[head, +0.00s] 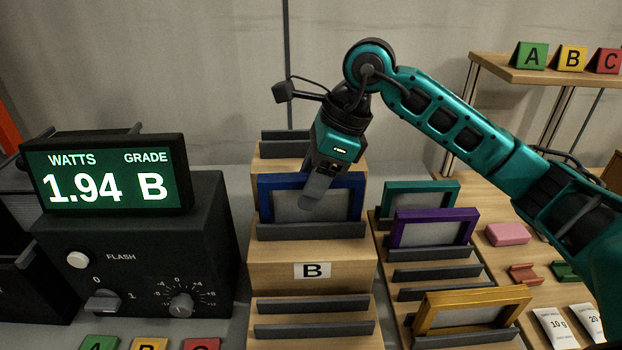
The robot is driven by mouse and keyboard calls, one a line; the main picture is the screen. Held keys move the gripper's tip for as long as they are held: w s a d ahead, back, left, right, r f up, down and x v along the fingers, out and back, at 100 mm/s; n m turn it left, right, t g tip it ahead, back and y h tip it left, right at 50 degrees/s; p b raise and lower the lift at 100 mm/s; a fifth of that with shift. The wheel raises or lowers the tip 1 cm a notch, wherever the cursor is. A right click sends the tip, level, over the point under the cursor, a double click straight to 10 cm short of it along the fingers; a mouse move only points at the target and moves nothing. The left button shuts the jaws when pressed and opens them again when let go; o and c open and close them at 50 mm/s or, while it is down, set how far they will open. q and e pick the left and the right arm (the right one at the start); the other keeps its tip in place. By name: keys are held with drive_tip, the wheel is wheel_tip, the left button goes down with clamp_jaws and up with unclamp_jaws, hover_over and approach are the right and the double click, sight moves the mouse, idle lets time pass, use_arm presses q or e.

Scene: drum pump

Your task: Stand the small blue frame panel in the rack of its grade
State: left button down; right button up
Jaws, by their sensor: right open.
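The blue frame panel (267,203) stands upright in a dark slot (330,230) on the wooden rack (268,272), whose front carries a B label (312,270). My right gripper (317,192) is open, pointing down at the panel's top edge and hiding part of its grey face. I cannot tell whether the fingers touch the panel. The tester display (107,178) reads 1.94 watts, grade B. My left gripper is not in view.
Teal (421,198), purple (434,228) and yellow (470,311) frames stand in slots on the right. Empty slots (313,305) lie in front of the B rack, with another (285,148) behind. The black tester (135,255) stands close on the left.

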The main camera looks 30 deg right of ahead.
drive_tip(key=shift+r, duration=0.3)
drive_tip(key=v, duration=1.1)
drive_tip(key=shift+d+r+p, duration=0.2)
drive_tip(key=shift+r+p, duration=0.1)
drive_tip(key=shift+p, duration=0.15)
